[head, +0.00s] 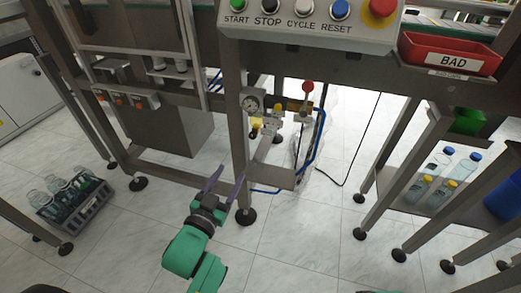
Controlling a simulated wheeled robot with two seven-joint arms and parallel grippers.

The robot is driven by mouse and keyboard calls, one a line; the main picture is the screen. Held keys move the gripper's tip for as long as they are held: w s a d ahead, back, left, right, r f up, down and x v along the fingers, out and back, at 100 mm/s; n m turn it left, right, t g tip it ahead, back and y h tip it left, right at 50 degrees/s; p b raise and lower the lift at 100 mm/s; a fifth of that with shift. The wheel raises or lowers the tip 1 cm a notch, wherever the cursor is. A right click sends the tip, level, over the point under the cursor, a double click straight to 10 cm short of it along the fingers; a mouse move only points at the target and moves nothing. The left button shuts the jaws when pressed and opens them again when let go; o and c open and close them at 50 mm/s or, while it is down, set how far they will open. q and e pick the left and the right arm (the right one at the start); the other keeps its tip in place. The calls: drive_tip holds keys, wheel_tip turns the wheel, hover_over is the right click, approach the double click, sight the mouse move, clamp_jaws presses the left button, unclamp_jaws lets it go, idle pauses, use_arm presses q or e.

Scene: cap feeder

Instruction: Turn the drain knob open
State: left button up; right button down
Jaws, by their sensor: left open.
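An air-service unit hangs under the machine frame, with a round pressure gauge (250,103) at its left. A small yellow part (255,127) hangs low beside the gauge; it may be the drain knob, but it is too small to tell its shape or turn. A second yellow knob (278,108) and a red-topped lever (307,88) stand to the right. My left gripper (230,171) is open and empty, its two purple fingers apart and pointing up. It appears below and left of the unit in the picture, apart from it. My right gripper is out of view.
A frame leg (236,140) stands close beside my left gripper. The button panel (310,22) is above. A bottle crate (75,207) sits at left; a red BAD bin (450,54) is at right.

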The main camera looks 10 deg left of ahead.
sight(252, 137)
use_arm(q)
drive_tip(key=w, duration=0.4)
drive_tip(key=w+d+b, duration=0.1)
drive_tip(key=w, duration=0.3)
drive_tip(key=w+d+r, duration=0.1)
drive_tip(key=w, duration=0.4)
drive_tip(key=shift+w, duration=0.1)
drive_tip(key=shift+w+b, duration=0.3)
drive_tip(key=shift+w, duration=0.25)
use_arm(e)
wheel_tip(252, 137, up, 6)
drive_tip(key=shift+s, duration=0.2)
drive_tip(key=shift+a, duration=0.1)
use_arm(q)
clamp_jaws()
